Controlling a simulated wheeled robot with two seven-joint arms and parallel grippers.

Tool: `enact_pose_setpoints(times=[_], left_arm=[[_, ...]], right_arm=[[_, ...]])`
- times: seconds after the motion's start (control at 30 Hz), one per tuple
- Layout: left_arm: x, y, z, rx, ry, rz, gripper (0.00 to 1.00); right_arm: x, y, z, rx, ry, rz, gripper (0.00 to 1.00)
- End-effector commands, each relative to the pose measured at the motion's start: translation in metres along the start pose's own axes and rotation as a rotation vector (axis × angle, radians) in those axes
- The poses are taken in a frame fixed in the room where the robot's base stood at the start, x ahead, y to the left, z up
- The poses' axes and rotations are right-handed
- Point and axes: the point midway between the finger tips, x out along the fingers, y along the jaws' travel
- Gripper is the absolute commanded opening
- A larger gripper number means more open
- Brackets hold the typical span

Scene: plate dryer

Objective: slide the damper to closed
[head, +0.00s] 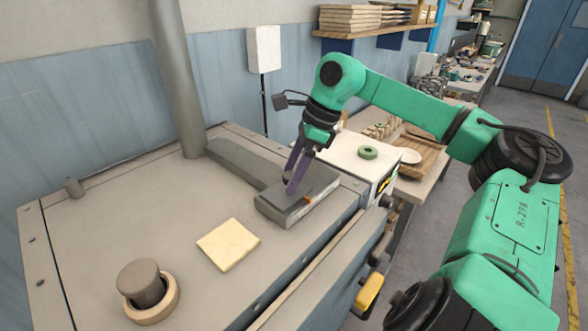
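A grey sliding plate (293,211), which looks like the damper, lies on the flat top of the dryer (90,230). A small orange mark shows on its right side. A long grey raised strip (235,163) runs from it toward the back left. My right gripper (291,188) points down over the plate, its purple fingers close together and their tips at or just above it. The tips overlap dark parts of the plate, so I cannot tell whether they grip anything. My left gripper is not in view.
A vertical grey pipe (176,75) rises from the back of the dryer top. A round knob (143,286) and a cream pad (228,244) are on the top nearer me. A white box (350,155) with a green ring stands on the right. A yellow handle (369,291) juts from the dryer's front.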

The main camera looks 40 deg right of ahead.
Motion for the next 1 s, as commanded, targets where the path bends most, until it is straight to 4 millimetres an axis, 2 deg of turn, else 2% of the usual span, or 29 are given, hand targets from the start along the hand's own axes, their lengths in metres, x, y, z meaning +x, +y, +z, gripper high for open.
enact_pose_setpoints(times=[0.27,0.37,0.47,0.8,0.9,1.0], left_arm=[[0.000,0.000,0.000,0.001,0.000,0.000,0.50],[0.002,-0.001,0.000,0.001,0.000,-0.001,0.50],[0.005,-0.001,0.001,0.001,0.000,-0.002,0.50],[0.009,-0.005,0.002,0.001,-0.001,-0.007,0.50],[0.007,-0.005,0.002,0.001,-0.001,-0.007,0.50],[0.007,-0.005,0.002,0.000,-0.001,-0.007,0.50]], right_arm=[[-0.002,-0.001,0.000,0.001,-0.001,-0.006,0.77],[-0.009,-0.002,0.000,0.002,0.000,-0.009,0.77],[-0.024,-0.002,0.000,0.002,0.001,-0.010,0.77],[-0.119,0.002,0.003,0.001,0.002,-0.010,0.77],[-0.137,0.002,0.003,0.001,0.003,-0.007,0.77],[-0.145,0.003,0.004,-0.001,0.002,-0.007,0.77]])
